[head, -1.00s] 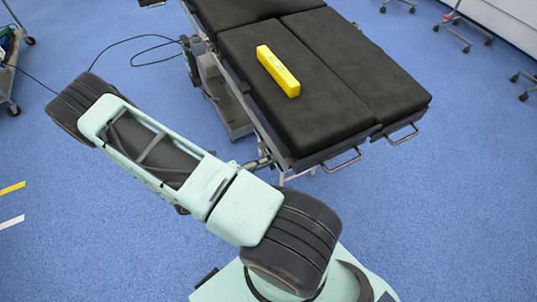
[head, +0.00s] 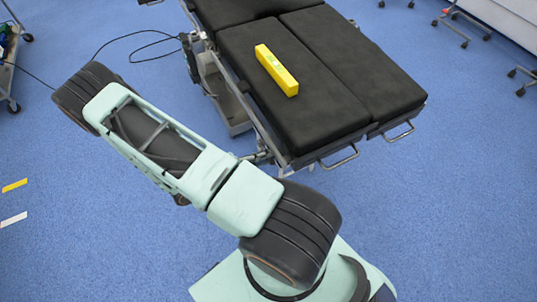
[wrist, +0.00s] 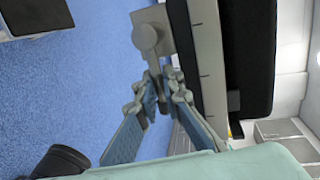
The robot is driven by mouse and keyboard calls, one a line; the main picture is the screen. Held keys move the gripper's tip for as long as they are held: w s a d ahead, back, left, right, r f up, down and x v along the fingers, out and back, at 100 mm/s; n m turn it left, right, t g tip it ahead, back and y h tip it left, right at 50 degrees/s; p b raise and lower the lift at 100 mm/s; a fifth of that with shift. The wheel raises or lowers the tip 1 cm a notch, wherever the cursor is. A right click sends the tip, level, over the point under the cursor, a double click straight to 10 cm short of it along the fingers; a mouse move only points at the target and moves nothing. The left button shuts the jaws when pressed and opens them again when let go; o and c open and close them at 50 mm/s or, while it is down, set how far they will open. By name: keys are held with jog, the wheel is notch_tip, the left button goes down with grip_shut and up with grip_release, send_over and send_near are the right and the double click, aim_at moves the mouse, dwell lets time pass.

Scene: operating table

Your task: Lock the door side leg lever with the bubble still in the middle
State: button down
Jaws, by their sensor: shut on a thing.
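The yellow spirit level (head: 277,70) lies on the black padded top of the operating table (head: 300,110) in the head view. Its bubble is too small to make out. In the wrist view, a grey lever with a round pivot (wrist: 147,36) sits beside the table's side rail (wrist: 208,70). My gripper (wrist: 163,88) is at the lever's lower end, with its blue-padded fingers closed on it. The fingers partly hide the lever's end. In the head view my arm hides the gripper and the lever.
A cable (head: 130,40) lies on the blue floor to the left of the table. A wheeled cart (head: 10,70) stands at the far left. Wheeled legs of other furniture (head: 462,25) show at the upper right. The floor right of the table is clear.

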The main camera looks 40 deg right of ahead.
jog(key=c, duration=2.1)
grip_release()
jog(key=shift+s+a, duration=0.1)
jog(key=shift+s, duration=0.2)
jog(key=shift+o, duration=0.4)
jog(key=shift+w, duration=0.1)
jog(key=shift+w, duration=0.1)
